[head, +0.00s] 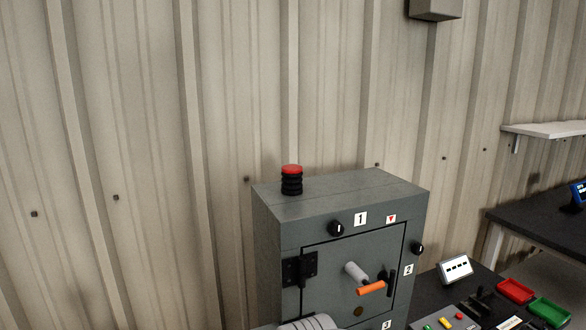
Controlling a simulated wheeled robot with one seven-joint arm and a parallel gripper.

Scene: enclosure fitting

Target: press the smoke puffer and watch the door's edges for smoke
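The smoke puffer (291,181), a black ribbed bellows with a red top, stands upright on the left part of the grey enclosure's top (345,190). Nothing touches it. The enclosure door (325,260) looks shut in its frame, with a black hinge (300,268) on its left. A grey cylinder and an orange handle (370,288) stick out from the door. No smoke shows along the visible door edges; the bottom edge is out of frame. My gripper is not in view. A pale grey rounded part at the bottom edge may be mine; I cannot tell.
Black knobs (336,229) sit by labels 1 and 2 around the door; label 3 is at the frame's bottom. A dark bench at right holds a small white display (456,269), a red tray (515,291) and a green tray (549,311). Space above the puffer is clear.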

